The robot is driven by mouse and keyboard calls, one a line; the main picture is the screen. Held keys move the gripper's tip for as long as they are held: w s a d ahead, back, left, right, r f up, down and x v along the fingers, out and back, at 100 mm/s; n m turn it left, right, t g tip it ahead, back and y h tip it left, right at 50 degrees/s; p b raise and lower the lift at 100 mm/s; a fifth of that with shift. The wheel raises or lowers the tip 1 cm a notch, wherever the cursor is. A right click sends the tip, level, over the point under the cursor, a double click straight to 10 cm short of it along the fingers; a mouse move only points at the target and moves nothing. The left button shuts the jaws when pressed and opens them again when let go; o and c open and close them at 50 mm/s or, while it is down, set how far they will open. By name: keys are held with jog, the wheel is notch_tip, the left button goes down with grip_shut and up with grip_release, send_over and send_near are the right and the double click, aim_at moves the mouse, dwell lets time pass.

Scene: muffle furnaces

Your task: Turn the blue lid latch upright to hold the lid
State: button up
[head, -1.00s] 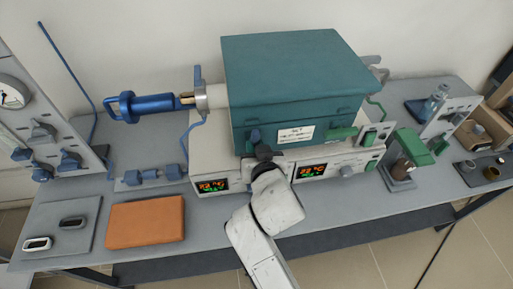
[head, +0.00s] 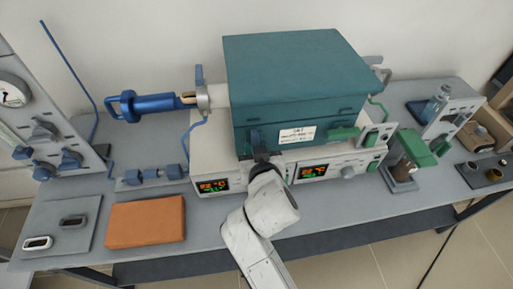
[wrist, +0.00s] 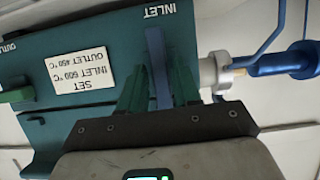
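The blue lid latch (head: 255,139) is on the front of the teal furnace (head: 295,75), at its lower left. In the head view it looks near upright. In the wrist view, which is upside down, the latch (wrist: 158,70) is a long blue bar, slightly tilted. My gripper (head: 260,158) reaches it from the front. Its two green fingers (wrist: 159,92) lie close along both sides of the latch and appear shut on it. The latch's end near my gripper's body is hidden in the wrist view.
A white label (head: 297,135) and a green handle (head: 343,134) are right of the latch. A blue tube (head: 155,106) enters the furnace's left side. Control displays (head: 213,186) sit below. An orange block (head: 146,221) lies front left on the bench.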

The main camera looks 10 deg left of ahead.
jog(key=shift+o, duration=1)
jog(key=shift+r, duration=0.1)
jog(key=shift+s, duration=0.1)
jog(key=b+v, duration=0.1)
jog(key=v, duration=0.9)
jog(key=shift+s, duration=0.3)
jog(key=shift+d, duration=0.1)
